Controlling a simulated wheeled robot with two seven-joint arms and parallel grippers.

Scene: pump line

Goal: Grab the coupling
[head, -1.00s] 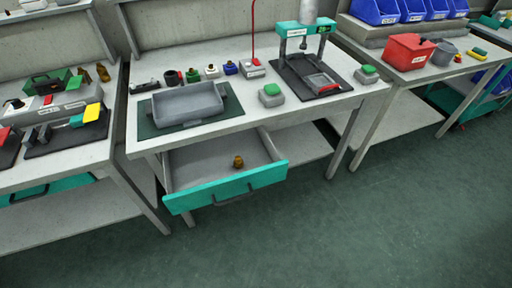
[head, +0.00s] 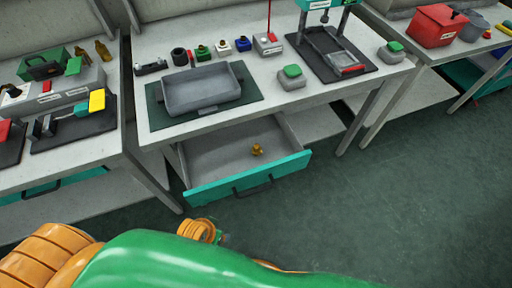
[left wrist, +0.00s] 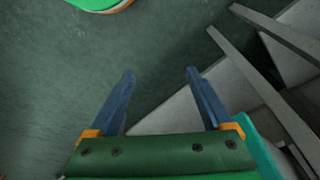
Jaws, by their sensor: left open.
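A small brass-coloured fitting (head: 256,149), which looks like the coupling, sits in the open drawer (head: 228,168) under the middle bench. It stands alone on the drawer floor, toward the right side. My left gripper (left wrist: 160,71) shows in the left wrist view with its two dark fingers apart and nothing between them. It is over the floor, with a teal-edged part and bench legs at the right. In the head view my green and orange arm fills the bottom; its fingers are hidden there. The fitting does not show in the left wrist view. My right gripper is in neither view.
The drawer's teal front (head: 250,179) juts out over the floor. Above it, the bench holds a grey tray (head: 201,91) on a green mat, several small parts and a press stand (head: 330,48). Floor to the right of the drawer is clear.

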